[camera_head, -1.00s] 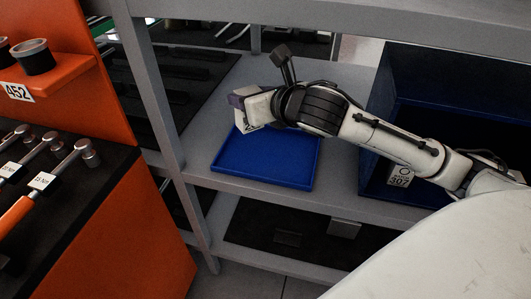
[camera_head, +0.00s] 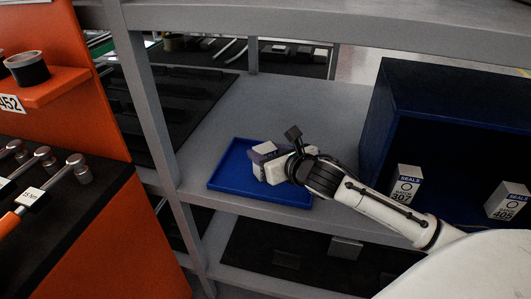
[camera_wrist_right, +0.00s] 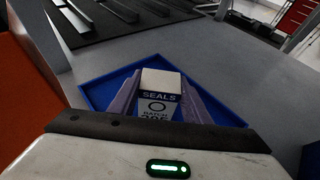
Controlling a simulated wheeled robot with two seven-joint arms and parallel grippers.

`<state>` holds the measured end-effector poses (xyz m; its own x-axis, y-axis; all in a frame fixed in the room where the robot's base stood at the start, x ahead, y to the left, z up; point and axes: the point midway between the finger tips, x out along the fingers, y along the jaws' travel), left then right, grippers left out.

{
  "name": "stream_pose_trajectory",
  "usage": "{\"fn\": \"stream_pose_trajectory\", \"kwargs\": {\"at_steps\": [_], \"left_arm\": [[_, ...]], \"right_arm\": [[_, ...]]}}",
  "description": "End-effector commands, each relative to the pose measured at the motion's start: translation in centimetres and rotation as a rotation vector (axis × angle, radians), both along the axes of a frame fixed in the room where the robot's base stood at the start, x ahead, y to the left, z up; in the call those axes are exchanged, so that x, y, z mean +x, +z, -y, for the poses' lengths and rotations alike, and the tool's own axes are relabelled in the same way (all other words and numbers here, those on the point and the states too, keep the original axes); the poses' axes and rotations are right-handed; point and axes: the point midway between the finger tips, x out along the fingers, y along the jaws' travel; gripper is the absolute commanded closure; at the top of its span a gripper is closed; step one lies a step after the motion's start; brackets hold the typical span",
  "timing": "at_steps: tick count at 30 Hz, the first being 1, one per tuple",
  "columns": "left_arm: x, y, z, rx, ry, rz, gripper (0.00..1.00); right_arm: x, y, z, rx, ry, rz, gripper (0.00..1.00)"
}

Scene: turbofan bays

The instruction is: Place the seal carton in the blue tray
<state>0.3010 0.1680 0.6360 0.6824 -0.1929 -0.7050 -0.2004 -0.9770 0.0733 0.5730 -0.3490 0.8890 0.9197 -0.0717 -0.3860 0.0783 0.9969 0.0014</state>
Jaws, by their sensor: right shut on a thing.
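The blue tray (camera_head: 228,176) lies flat on the grey shelf and also shows in the right wrist view (camera_wrist_right: 97,91). My right gripper (camera_head: 268,164) is over the tray's right half. In the right wrist view its two purple-grey fingers (camera_wrist_right: 160,100) are shut on a white seal carton (camera_wrist_right: 160,83) marked SEALS and BATCH, its lower number partly hidden. In the head view the carton (camera_head: 264,151) is mostly covered by the gripper. It is at or just above the tray floor; I cannot tell if it touches. My left gripper is not in view.
A dark blue bin (camera_head: 384,113) stands right of the tray, with a SEALS carton numbered 307 (camera_head: 404,186) and another numbered 405 (camera_head: 506,203). A grey shelf post (camera_head: 150,90) rises left of the tray. An orange tool station (camera_head: 100,90) is further left.

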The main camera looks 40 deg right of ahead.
Motion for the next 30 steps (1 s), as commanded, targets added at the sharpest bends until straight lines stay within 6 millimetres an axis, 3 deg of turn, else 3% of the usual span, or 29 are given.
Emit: {"fn": "stream_pose_trajectory", "kwargs": {"at_steps": [10, 11, 14, 25, 30], "left_arm": [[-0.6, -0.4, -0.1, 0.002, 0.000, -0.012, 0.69], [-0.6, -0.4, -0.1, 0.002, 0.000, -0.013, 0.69], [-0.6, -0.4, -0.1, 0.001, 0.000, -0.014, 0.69], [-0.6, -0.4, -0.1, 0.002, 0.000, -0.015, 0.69], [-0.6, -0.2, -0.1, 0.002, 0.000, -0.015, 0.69]], "right_arm": [[0.1, -0.2, 0.1, -0.002, 0.000, 0.003, 0.80], [0.1, -0.3, 0.1, -0.002, 0.000, 0.003, 0.53], [0.1, -0.2, 0.0, -0.002, -0.001, 0.003, 0.38], [-0.1, 0.2, 0.0, -0.001, 0.000, 0.002, 0.38], [-2.5, 1.1, -0.1, -0.007, 0.003, 0.000, 0.38]]}}
